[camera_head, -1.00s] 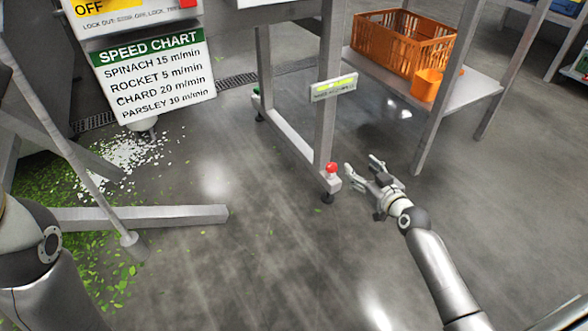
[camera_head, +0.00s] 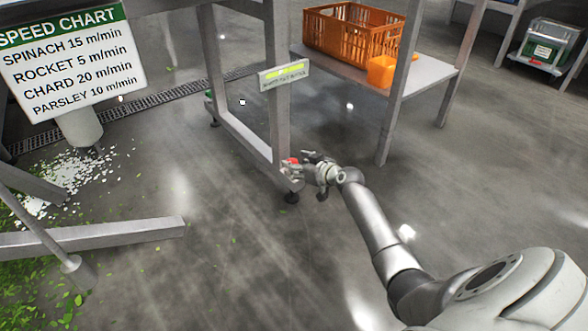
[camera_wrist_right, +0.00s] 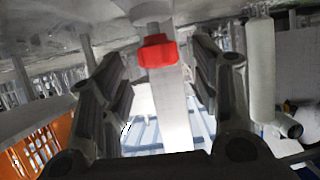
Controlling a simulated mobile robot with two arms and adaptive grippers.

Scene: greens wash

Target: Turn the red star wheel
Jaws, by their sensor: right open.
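The red star wheel (camera_head: 293,160) sits low on the foot of a grey metal table leg (camera_head: 278,110). In the head view it is small and partly covered by my right gripper (camera_head: 297,165). In the right wrist view the red star wheel (camera_wrist_right: 157,51) is plain, on a pale upright post, and lies between the lines of the two dark fingers. The right gripper is open, with a gap on each side of the wheel in that view. I cannot tell how far the wheel reaches in between the fingertips. My left gripper is not in view.
An orange crate (camera_head: 352,32) and a small orange bin (camera_head: 381,71) stand on a low shelf (camera_head: 432,72). A metal beam (camera_head: 120,236) and scattered green leaves (camera_head: 30,285) lie at left. A speed chart sign (camera_head: 75,65) hangs upper left. The middle floor is clear.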

